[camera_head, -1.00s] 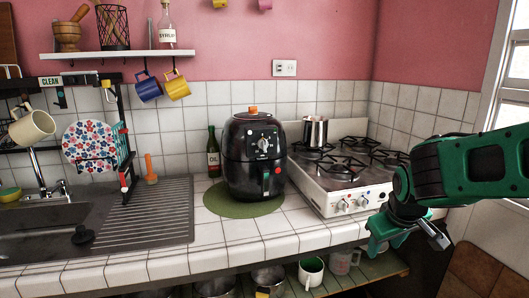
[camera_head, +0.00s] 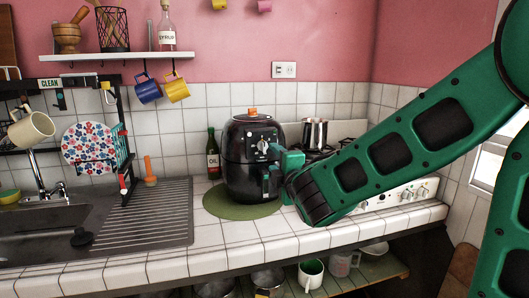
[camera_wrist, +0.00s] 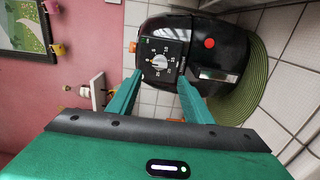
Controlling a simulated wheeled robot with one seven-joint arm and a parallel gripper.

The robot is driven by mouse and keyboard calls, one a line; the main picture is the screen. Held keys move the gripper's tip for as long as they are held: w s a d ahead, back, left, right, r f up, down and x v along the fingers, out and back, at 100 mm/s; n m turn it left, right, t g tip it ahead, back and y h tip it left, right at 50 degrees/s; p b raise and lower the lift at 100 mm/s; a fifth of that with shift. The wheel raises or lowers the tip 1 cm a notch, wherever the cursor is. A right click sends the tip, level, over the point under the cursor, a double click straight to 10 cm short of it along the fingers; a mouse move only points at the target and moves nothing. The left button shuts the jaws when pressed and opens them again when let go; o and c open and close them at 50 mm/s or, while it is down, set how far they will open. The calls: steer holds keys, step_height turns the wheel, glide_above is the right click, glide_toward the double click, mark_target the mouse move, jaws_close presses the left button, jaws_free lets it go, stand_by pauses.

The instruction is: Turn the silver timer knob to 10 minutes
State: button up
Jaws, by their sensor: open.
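The silver timer knob (camera_head: 262,146) is on the upper front panel of the black air fryer (camera_head: 240,170). In the wrist view the knob (camera_wrist: 160,60) sits in the middle of a dark dial with pale numbers, and the picture is turned on its side. My gripper (camera_wrist: 157,82) is open and empty, its two green fingers pointing at the dial with the knob between and beyond their tips. In the head view my gripper (camera_head: 283,172) is in front of the fryer's right side. I cannot tell the exact gap or the knob's setting.
The fryer stands on a round green mat (camera_head: 217,204). An oil bottle (camera_head: 213,155) is to its left, and a stove (camera_head: 415,193) with a metal pot (camera_head: 314,132) is to its right, partly behind my arm. The counter front is clear.

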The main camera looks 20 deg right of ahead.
mark_target(265, 148)
steer(key=w, duration=1)
steer(key=shift+w, duration=0.3)
steer(key=c, duration=1.1)
